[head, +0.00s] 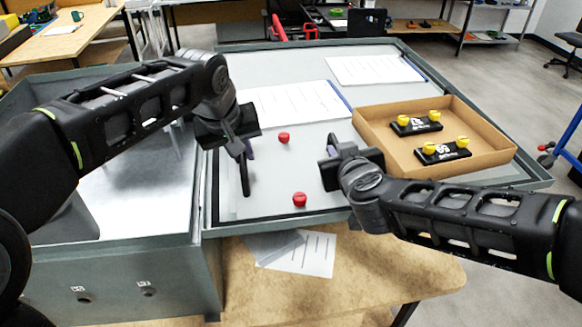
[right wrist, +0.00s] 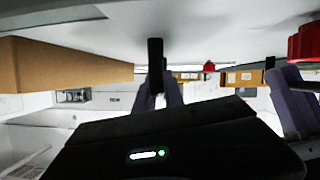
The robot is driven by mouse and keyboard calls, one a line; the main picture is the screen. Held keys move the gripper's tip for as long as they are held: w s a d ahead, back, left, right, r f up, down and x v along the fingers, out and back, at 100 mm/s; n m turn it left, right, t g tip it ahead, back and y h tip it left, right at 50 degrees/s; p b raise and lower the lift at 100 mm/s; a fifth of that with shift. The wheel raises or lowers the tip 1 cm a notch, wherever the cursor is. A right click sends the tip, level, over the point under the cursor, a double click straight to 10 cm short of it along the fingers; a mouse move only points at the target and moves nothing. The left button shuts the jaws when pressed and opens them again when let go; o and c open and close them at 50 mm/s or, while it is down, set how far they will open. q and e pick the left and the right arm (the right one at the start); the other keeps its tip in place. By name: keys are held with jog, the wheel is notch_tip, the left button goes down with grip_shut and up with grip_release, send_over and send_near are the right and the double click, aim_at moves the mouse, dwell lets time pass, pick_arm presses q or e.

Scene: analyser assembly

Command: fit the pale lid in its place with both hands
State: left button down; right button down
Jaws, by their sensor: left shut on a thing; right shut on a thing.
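The pale lid (head: 268,178) is a flat light-grey plate with two red knobs, one (head: 284,138) farther back and one (head: 299,199) nearer. It lies on or just above the grey-rimmed surface; I cannot tell whether it touches. My left gripper (head: 246,152) is shut on a black upright handle (head: 245,176) at the lid's left side. My right gripper (head: 332,158) is shut at the lid's right side, its tips partly hidden in the head view. In the right wrist view its fingers (right wrist: 163,95) meet a black post-like handle (right wrist: 155,55).
An open metal housing (head: 130,215) stands at the left. A cardboard tray (head: 385,139) at the right holds two black modules with yellow knobs. Paper sheets (head: 293,101) lie behind the lid, and others (head: 310,256) lie on the wooden table in front.

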pick_arm(q)
jog(key=shift+w+r, duration=0.1)
jog(key=shift+r, duration=0.05)
pick_arm(e)
jog(key=shift+r, duration=0.15)
dwell(0.4)
